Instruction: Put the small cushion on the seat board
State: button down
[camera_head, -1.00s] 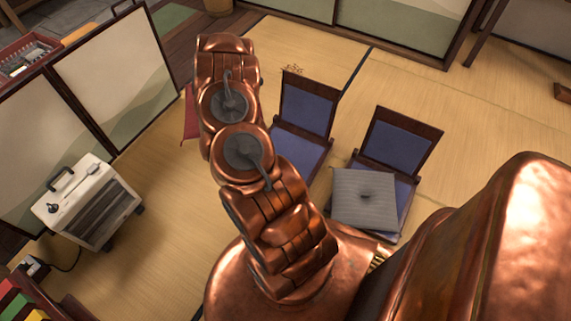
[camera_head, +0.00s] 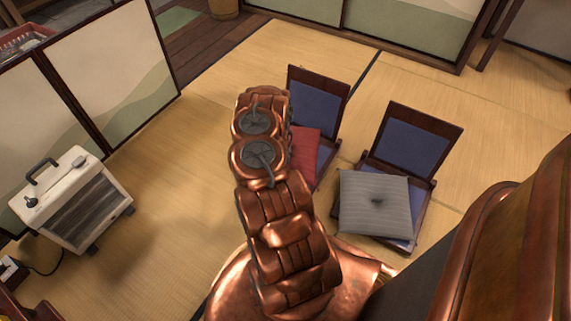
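A red cushion (camera_head: 305,152) shows partly beside my arm, over the seat of the left legless chair (camera_head: 319,97). My arm hides its left part, and I cannot tell whether it touches the seat or hangs above it. My gripper is hidden behind my copper arm, so its fingers do not show. The right legless chair (camera_head: 417,138) has a dark wooden frame and a blue back pad. A grey square cushion (camera_head: 375,218) lies on its seat. I cannot tell for certain which part the task calls the seat board.
A white box-shaped appliance (camera_head: 72,200) with a handle stands on the tatami at the left. Sliding doors (camera_head: 405,25) close off the back. The tatami between the appliance and my arm is clear.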

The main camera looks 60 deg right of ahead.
notch_tip(320, 180, down, 9)
jog(key=b, duration=0.3)
jog(key=shift+b, duration=0.3)
jog(key=shift+r, duration=0.1)
jog(key=c, duration=0.7)
grip_release()
jog(key=shift+a, duration=0.1)
